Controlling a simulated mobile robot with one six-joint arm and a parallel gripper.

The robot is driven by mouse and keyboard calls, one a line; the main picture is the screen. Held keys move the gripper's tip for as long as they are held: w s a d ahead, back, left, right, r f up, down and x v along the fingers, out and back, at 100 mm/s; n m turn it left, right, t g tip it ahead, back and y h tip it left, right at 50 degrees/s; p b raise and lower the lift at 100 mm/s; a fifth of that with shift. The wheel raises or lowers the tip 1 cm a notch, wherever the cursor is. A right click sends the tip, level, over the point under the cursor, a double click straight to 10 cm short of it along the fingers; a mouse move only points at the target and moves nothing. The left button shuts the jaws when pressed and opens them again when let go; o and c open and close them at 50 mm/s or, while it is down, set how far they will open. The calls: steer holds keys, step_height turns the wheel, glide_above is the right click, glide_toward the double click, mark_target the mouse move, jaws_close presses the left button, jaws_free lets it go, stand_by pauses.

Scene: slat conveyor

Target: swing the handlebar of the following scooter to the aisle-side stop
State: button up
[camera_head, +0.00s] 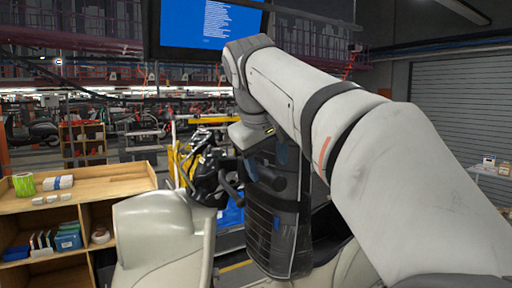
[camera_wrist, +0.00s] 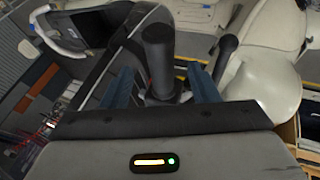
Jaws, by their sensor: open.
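The scooter with a cream body (camera_head: 150,235) stands at the lower middle of the head view, with its dark handlebar area (camera_head: 205,172) above the body. My gripper (camera_wrist: 162,76) is open, its two blue fingers pointing away from the wrist camera. A dark cylindrical grip (camera_wrist: 158,50) stands up between the fingers in the wrist view, apart from or only near them; contact cannot be told. A second dark lever or grip (camera_wrist: 226,52) is just right of the right finger. In the head view my gripper (camera_head: 266,165) hangs beside the handlebar, partly hidden by its own dark wrist.
A wooden shelf unit (camera_head: 85,192) with small boxes stands at the left. A blue screen (camera_head: 210,24) hangs above. Cream body panels (camera_wrist: 270,20) fill the wrist view's upper right, and a ring-shaped dark-and-white part (camera_wrist: 50,30) is at upper left. Yellow frames (camera_head: 185,160) stand behind the handlebar.

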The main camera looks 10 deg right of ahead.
mark_target(270, 172)
steer(key=x, duration=0.3)
steer(key=shift+w+r, duration=0.15)
steer(key=shift+w, duration=0.05)
steer(key=shift+f, duration=0.3)
steer(key=shift+w, duration=0.1)
steer(key=c, duration=1.1)
steer(key=shift+d+f, duration=0.2)
steer(key=shift+f, duration=0.05)
steer(key=shift+w+d+f+n+t+y+b, duration=0.2)
steer(key=shift+d+f+n+b, duration=0.15)
steer(key=shift+d+b, duration=0.3)
steer(key=shift+w+d+f+n+t+y+b, duration=0.1)
steer(key=shift+d+f+n+t+y+b, duration=0.15)
steer(key=shift+d+f+b, duration=0.35)
steer(key=shift+d+r, duration=0.15)
